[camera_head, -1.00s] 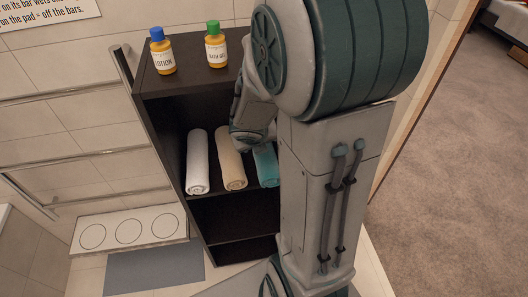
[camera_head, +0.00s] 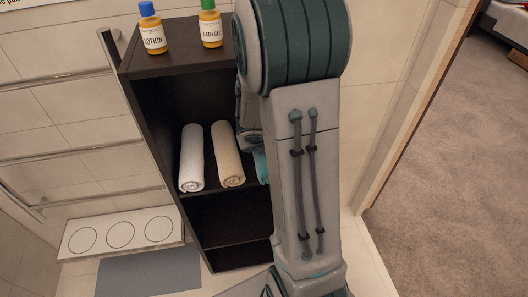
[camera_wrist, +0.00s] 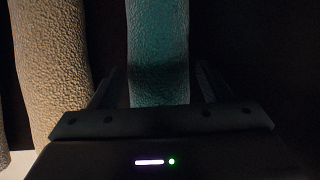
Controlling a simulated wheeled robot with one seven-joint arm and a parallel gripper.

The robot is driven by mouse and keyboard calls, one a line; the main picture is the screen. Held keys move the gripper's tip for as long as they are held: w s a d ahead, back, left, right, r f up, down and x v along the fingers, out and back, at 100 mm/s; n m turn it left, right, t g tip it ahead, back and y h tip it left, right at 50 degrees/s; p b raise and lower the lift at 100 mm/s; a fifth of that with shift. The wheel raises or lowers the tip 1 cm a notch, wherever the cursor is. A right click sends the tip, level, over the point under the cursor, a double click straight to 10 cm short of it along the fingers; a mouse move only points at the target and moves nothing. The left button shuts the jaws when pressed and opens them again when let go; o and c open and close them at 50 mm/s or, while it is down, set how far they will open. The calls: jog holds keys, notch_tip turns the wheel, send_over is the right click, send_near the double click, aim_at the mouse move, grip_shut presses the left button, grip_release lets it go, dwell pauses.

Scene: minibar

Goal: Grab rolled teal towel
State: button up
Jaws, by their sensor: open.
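The rolled teal towel (camera_head: 261,165) lies on the middle shelf of the dark cabinet, mostly hidden behind my arm in the head view. In the wrist view the teal towel (camera_wrist: 158,50) runs straight ahead, between the two fingers of my gripper (camera_wrist: 158,88). The fingers are dark and stand apart, one on each side of the towel, with a gap showing on both sides. My gripper is open and holds nothing. In the head view its fingers are hidden by my arm.
A beige rolled towel (camera_head: 228,155) lies just left of the teal one, and a white rolled towel (camera_head: 192,158) lies further left. The dark cabinet (camera_head: 180,62) has side walls and a top bearing a lotion bottle (camera_head: 152,30) and a bath gel bottle (camera_head: 210,25).

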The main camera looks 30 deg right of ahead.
jog(key=shift+w+d+f, duration=0.15)
jog(key=shift+w+f, duration=0.05)
jog(key=shift+f, duration=0.25)
jog(key=shift+r, duration=0.1)
jog(key=c, duration=0.7)
jog(key=shift+r, duration=0.1)
